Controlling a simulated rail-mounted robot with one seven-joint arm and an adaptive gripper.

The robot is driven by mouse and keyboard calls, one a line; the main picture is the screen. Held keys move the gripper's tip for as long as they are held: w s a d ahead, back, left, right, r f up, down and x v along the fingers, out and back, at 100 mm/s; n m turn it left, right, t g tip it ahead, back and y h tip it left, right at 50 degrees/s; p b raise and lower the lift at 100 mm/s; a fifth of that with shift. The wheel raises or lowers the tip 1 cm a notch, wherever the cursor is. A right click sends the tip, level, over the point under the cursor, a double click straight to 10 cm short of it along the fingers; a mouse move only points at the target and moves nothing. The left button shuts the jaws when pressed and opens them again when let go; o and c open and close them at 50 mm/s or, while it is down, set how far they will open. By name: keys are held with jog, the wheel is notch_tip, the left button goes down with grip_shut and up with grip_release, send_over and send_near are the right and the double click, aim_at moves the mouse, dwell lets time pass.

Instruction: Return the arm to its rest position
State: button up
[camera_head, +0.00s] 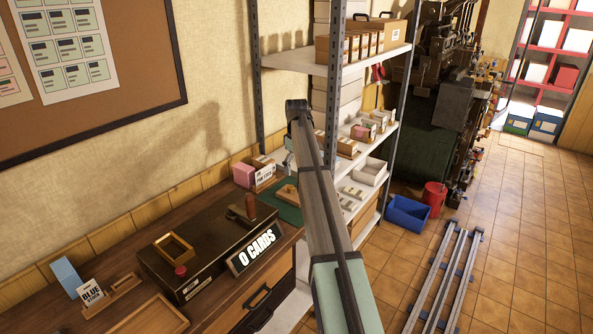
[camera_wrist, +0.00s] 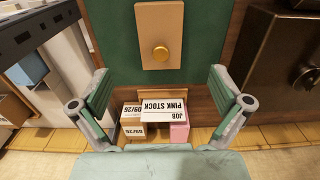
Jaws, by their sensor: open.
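My gripper (camera_wrist: 159,88) is open and empty in the wrist view, with a finger on each side. Between and beyond the fingers, a wooden block with a brass knob (camera_wrist: 157,35) lies on a green mat (camera_wrist: 112,45). The block (camera_head: 287,193) and mat (camera_head: 291,213) also show in the head view at the desk's far end. My arm reaches up across the head view over this end of the desk, beside the shelf. It hides most of my gripper there.
A pink-stock box (camera_head: 243,174) stands by the wall. A dark press box (camera_head: 205,245) with an "O CARDS" sign (camera_head: 255,249) sits on the desk. A metal shelf rack (camera_head: 396,52) stands close to my arm. A blue bin (camera_head: 407,213) and rails (camera_head: 447,280) are on the floor.

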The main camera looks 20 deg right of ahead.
jog(key=s+d+f+m+g, duration=0.1)
jog(key=s+d+f+m, duration=0.3)
jog(key=s+d+f, duration=0.85)
jog(key=s+a+f+m+g+p, duration=0.1)
jog(key=s+a+f, duration=0.1)
jog(key=s+f, duration=0.5)
jog(key=s+a+f+m+g, duration=0.1)
jog(key=s+a+f, duration=0.15)
jog(key=f, duration=0.95)
jog(key=s+a+f+g, duration=0.1)
jog(key=s+a+f, duration=0.65)
jog(key=a, duration=0.25)
jog(key=s+a+f, duration=0.7)
jog(key=s+a, duration=0.1)
jog(key=a, duration=0.1)
jog(key=s+a+f+g, duration=0.1)
jog(key=s+a, duration=0.4)
jog(key=s, duration=0.4)
jog(key=s+a+f+g, duration=0.1)
jog(key=s+a+f, duration=0.1)
jog(key=s+a, duration=0.3)
jog(key=s+a+f+b, duration=0.1)
jog(key=s+a, duration=0.4)
jog(key=s, duration=0.8)
jog(key=shift+s+f+g, duration=0.35)
jog(key=shift+f+g, duration=0.05)
jog(key=shift+f, duration=0.3)
